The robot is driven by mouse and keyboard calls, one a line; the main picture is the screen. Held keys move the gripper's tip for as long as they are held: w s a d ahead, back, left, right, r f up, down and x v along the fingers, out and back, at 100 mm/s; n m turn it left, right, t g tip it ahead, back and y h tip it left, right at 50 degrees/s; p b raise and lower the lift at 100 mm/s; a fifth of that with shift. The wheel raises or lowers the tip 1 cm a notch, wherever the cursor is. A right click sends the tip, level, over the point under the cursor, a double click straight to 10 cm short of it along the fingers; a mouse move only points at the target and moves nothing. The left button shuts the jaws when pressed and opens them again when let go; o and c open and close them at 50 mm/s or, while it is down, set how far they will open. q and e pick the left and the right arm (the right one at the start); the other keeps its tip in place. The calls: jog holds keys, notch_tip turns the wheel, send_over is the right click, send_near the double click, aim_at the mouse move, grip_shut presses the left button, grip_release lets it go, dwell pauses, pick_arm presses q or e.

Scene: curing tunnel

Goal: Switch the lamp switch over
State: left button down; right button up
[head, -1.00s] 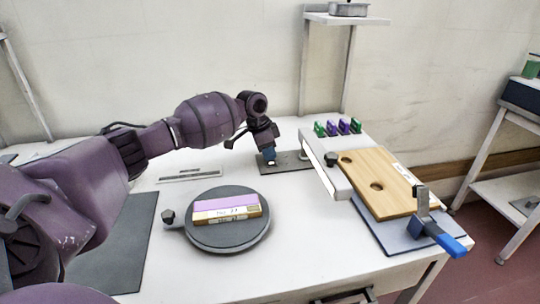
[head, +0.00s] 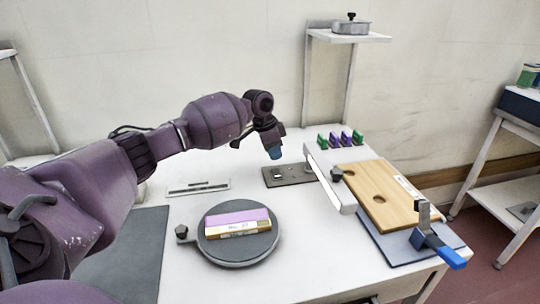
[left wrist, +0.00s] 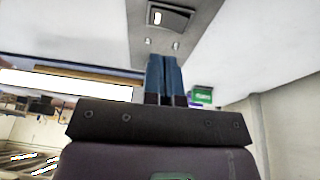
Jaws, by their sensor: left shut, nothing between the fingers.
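The lamp switch, a small light rocker in a dark frame, sits on a grey plate (head: 293,178) on the white table. The switch (left wrist: 171,18) shows near the top of the left wrist view, with two small light studs beside it on the plate. In the head view the switch is tiny and its position cannot be read. My left gripper (head: 275,153) is above the plate's far edge, apart from it. Its blue fingers (left wrist: 161,60) are together with nothing between them, pointing toward the plate. My right gripper is not in view.
A round dark turntable (head: 239,259) with a labelled block stands in front. To the right are a white raised bar (head: 330,180), a wooden board (head: 381,207) with holes, a blue-handled clamp (head: 440,248) and several green and purple clips (head: 340,138). A flat light strip (head: 198,188) lies left of the plate.

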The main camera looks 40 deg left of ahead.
pick_arm(q)
jog(key=s+r+p, duration=0.1)
jog(key=s+r, duration=0.2)
jog(key=r, duration=0.5)
jog(key=shift+a+r+p, duration=0.15)
jog(key=shift+p, duration=0.15)
jog(key=shift+s, duration=0.1)
